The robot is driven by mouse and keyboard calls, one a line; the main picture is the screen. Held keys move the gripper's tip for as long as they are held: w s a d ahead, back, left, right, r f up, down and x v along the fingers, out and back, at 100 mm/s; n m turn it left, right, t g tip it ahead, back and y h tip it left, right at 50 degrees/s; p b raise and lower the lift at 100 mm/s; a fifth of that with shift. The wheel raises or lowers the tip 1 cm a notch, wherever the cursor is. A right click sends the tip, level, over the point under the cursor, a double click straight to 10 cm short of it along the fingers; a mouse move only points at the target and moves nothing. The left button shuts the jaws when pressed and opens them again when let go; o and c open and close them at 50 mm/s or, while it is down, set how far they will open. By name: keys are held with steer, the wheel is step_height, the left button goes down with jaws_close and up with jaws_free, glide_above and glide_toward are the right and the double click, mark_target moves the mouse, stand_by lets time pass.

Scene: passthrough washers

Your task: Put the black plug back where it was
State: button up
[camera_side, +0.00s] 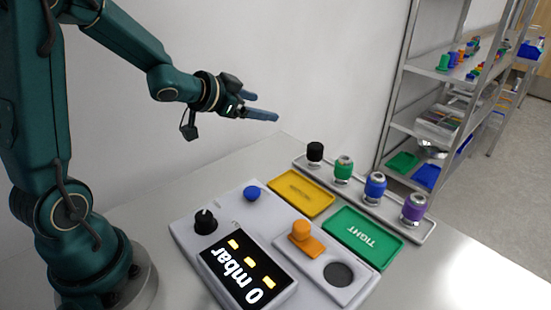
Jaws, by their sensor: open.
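A black plug (315,151) stands upright at the far left end of a grey rack strip (425,235), in line with the green plug (343,166), the blue plug (375,184) and the purple plug (414,206). My gripper (263,106) is open and empty, in the air above and to the left of the black plug, with its fingers pointing right. It is clear of the plugs. A grey device (190,238) in front has an orange clamp-like piece (303,238) and a dark round seat (339,274).
A yellow tray (302,193) and a green tray marked TIGHT (362,237) lie empty before the rack. The device carries a black knob (205,221), a blue button (251,194) and a display (247,270) reading 0 mbar. Metal shelves (399,98) stand behind.

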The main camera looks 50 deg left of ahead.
steer(key=s+d+n+g, duration=0.1)
steer(key=s+d+g, duration=0.2)
steer(key=s+d, duration=0.3)
steer(key=s+d+n+g+h, duration=0.1)
steer(key=s+d+g, duration=0.2)
steer(key=s, duration=1.3)
steer(key=d, duration=0.3)
steer(key=shift+r+g, duration=0.35)
steer(key=shift+g, duration=0.05)
steer(key=shift+d, duration=0.1)
